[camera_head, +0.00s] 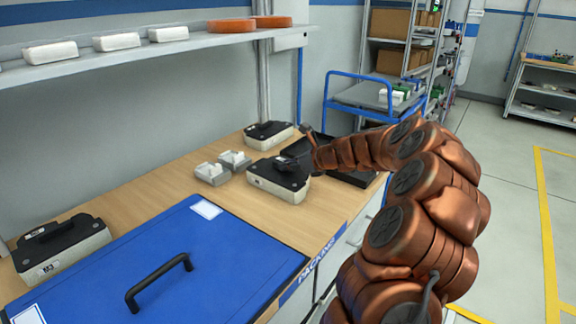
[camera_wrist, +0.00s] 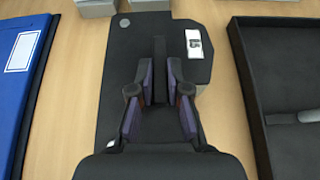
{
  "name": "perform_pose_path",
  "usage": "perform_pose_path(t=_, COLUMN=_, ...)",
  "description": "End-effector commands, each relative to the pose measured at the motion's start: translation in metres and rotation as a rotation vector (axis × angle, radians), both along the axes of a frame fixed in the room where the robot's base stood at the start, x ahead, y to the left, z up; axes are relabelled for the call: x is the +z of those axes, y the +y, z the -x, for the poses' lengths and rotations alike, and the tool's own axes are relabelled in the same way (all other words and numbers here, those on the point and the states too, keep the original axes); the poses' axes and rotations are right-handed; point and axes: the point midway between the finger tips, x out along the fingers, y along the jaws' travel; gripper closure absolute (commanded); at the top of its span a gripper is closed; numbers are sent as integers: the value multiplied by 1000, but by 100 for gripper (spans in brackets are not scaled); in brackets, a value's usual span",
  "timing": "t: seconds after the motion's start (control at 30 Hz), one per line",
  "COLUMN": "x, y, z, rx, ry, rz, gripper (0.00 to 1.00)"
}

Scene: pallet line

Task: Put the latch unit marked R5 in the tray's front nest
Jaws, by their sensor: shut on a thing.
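My gripper (camera_head: 297,160) is shut on the raised black bar of a latch unit with a dark top and pale sides (camera_head: 277,182). In the wrist view, the jaws (camera_wrist: 160,95) pinch the bar (camera_wrist: 159,62) from both sides. A small white label with a dark mark (camera_wrist: 194,43) is on its top; I cannot read it surely. The unit appears to rest on the bench, left of the black tray (camera_head: 356,178). The tray also shows in the wrist view (camera_wrist: 254,100); my arm hides part of it, and its nests are not clear.
Similar latch units stand at the back (camera_head: 268,134) and at the left (camera_head: 60,247). Small grey-and-white blocks (camera_head: 222,167) are left of the held unit. A blue lid with a black handle (camera_head: 215,240) covers the front bench. A shelf (camera_head: 140,52) hangs above.

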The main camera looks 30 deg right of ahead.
Motion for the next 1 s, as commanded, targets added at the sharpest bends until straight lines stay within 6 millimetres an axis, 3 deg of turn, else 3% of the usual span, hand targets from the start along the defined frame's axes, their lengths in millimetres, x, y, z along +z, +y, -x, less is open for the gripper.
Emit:
perform_pose_path(t=0.03, x=-1, y=0, z=0, rx=0, ry=-1, rz=-1, gripper=100)
perform_pose_path(t=0.07, x=-1, y=0, z=0, rx=0, ry=0, rz=0, gripper=83)
perform_pose_path(t=0.3, x=-1, y=0, z=0, rx=0, ry=0, rz=0, gripper=59)
perform_pose_path(t=0.67, x=2, y=-1, z=1, rx=-2, ry=0, rz=1, gripper=59)
perform_pose_path(t=1.0, x=27, y=-16, z=44, rx=-2, ry=-3, rz=2, gripper=59)
